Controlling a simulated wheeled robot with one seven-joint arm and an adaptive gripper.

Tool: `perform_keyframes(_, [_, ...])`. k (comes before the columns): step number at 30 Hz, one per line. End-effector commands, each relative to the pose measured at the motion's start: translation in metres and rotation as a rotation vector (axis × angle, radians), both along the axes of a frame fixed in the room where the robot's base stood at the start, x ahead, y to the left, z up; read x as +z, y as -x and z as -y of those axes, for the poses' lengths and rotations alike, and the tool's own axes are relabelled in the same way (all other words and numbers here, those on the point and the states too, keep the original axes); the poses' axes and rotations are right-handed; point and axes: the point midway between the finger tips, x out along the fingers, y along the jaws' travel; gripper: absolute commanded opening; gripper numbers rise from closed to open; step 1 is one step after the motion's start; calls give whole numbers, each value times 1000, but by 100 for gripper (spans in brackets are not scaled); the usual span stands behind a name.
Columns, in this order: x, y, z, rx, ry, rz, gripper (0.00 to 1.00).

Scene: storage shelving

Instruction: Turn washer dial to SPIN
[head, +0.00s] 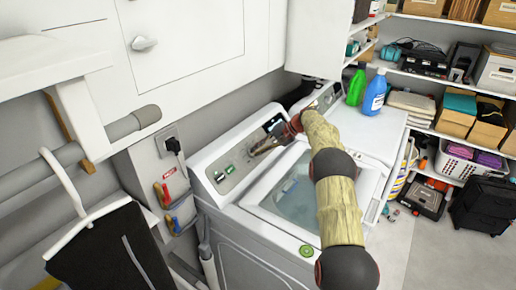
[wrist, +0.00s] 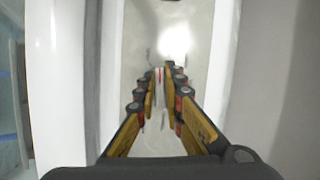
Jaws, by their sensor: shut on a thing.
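The white washer (head: 238,222) stands against the wall with its glass lid shut. Its grey control panel (head: 212,165) carries small green-marked controls (head: 229,169) at the left and a dark area farther right. My gripper (head: 254,151) reaches in from the right to the middle of the panel. In the wrist view, my gripper (wrist: 160,76) points straight at the panel (wrist: 140,40), with its fingers closed in on a small pale piece with a red mark (wrist: 161,74), apparently the dial. The fingers hide most of it, and its setting cannot be read.
A second white machine (head: 372,130) stands to the right, with a blue bottle (head: 375,93) and a green bottle (head: 356,87) on top. White cabinets (head: 190,40) hang above the panel. A hanger with dark clothing (head: 105,255) is at the lower left.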

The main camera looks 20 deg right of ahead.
Motion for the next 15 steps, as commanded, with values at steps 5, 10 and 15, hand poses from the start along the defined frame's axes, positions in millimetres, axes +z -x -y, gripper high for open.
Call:
perform_keyframes(5, [-1, 1, 0, 100, 92, 59, 0])
perform_keyframes(10, [-2, 1, 1, 179, 165, 108, 0])
perform_keyframes(15, [-3, 1, 1, 234, 216, 141, 0])
